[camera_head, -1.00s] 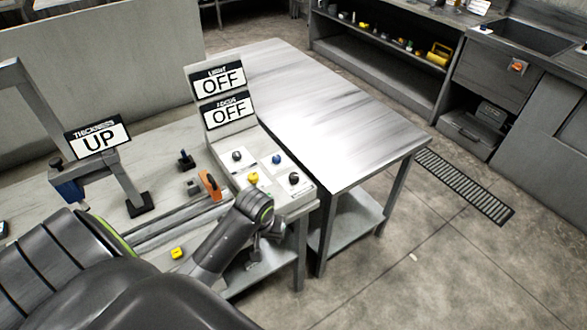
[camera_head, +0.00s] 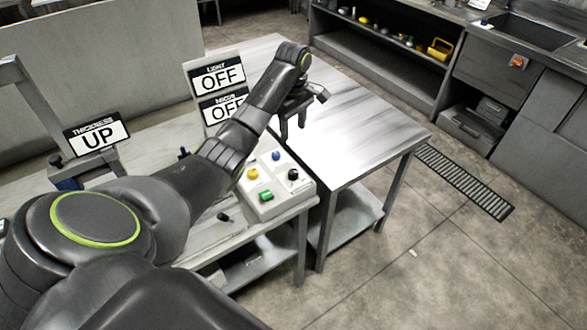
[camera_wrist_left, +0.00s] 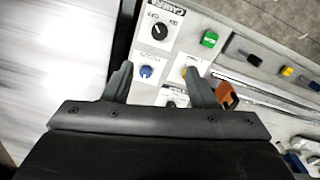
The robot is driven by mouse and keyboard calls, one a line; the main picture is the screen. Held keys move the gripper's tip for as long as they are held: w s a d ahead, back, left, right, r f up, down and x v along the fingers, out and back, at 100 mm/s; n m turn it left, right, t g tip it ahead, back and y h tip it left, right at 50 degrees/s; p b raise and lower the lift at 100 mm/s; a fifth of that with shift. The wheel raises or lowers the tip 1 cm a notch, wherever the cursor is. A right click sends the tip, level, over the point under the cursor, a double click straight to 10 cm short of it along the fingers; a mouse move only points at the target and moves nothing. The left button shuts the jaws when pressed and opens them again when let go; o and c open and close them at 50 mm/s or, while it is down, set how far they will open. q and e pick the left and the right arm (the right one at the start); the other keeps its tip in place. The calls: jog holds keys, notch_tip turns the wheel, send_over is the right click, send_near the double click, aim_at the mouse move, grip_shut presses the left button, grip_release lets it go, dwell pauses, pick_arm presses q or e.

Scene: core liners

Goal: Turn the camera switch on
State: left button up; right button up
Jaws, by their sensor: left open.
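The camera switch (camera_head: 293,174) is a black rotary knob on a white plate at the right of the grey control panel. In the left wrist view the knob (camera_wrist_left: 163,30) sits beside its CAMERA label and two position words; which one it points to is hard to tell. My left gripper (camera_head: 293,123) is open and empty, fingers pointing down, above and beyond the panel. In the left wrist view its fingertips (camera_wrist_left: 159,69) frame a blue knob (camera_wrist_left: 146,71), with the camera switch farther up the picture. My right gripper is not in view.
The panel also holds a yellow knob (camera_head: 252,173) and a green button (camera_head: 266,196). The light sign (camera_head: 217,77) reads OFF; the sign below is partly covered by my arm. A THICKNESS sign (camera_head: 96,135) reads UP. A bare metal table (camera_head: 360,130) stands to the right.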

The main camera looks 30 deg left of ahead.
aim_at(293, 172)
pick_arm(q)
notch_tip(293, 172, down, 17)
jog(key=shift+p, duration=0.8)
jog(key=shift+c, duration=0.3)
jog(key=c, duration=0.9)
